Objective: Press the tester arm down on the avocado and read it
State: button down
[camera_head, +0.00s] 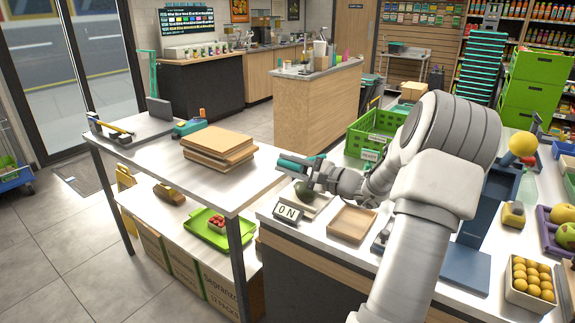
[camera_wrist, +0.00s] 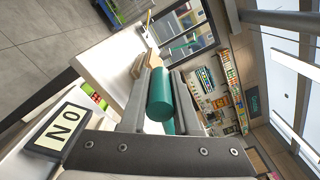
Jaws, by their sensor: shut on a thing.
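My gripper (camera_head: 308,172) is above the counter, shut on the teal handle (camera_head: 291,164) of the tester arm. The wrist view shows the teal cylinder (camera_wrist: 160,95) between my two fingers. The dark green avocado (camera_head: 303,190) sits just below my gripper, partly covered by it. I cannot tell whether the tester arm touches it. The avocado is not visible in the wrist view.
A shallow wooden tray (camera_head: 353,223) lies to the right of the sign. A green crate (camera_head: 367,138) stands behind my gripper. A table at left holds stacked boards (camera_head: 218,145). A box of yellow fruit (camera_head: 519,297) is at front right.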

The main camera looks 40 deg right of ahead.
jog(key=c, duration=0.7)
grip_release()
jog(key=shift+o, duration=0.2)
jog(key=p+v, duration=0.1)
jog(key=v, duration=1.6)
jog(key=shift+s, duration=0.2)
